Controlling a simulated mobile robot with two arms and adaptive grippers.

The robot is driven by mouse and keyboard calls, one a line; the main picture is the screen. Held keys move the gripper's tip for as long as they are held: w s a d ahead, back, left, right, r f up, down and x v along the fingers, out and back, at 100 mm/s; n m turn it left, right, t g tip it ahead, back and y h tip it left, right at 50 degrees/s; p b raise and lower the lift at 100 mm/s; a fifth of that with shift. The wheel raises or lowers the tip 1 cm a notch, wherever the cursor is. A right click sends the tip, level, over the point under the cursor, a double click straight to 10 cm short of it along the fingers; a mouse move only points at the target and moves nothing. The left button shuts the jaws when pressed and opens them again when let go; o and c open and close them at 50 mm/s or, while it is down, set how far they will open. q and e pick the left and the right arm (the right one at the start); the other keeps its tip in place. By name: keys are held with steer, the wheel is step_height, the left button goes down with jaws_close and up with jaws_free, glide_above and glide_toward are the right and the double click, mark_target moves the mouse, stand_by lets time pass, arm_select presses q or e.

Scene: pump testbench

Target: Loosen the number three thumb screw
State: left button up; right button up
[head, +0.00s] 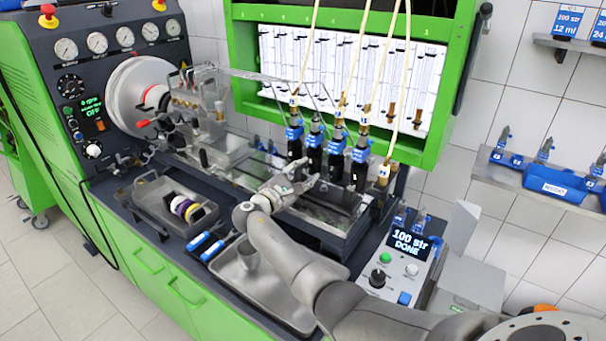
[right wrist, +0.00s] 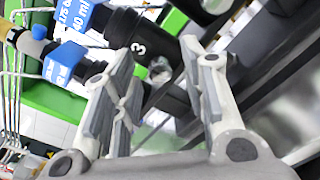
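The black cylinder marked 3 (right wrist: 122,28) shows in the right wrist view, with blue labels beside it. A small silver thumb screw (right wrist: 160,70) sticks out of its side holder, just below the number. My right gripper (right wrist: 157,62) is open, with one finger on each side of the screw in the picture; I cannot tell whether either touches it. In the head view my right gripper (head: 304,178) is in front of the row of black injectors with blue collars (head: 337,150). The screw is too small to make out there. My left gripper is not in view.
A grey tray with a cup (head: 290,300) lies in front of the bench's rail. A smaller bin with rings (head: 150,198) is at its left. A control box reading "100 str DONE" (head: 408,242) stands at the right. Pale hoses (head: 352,80) rise from the injectors.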

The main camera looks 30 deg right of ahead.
steer(key=shift+s, duration=0.1)
steer(key=v, duration=1.2)
stand_by(0.4)
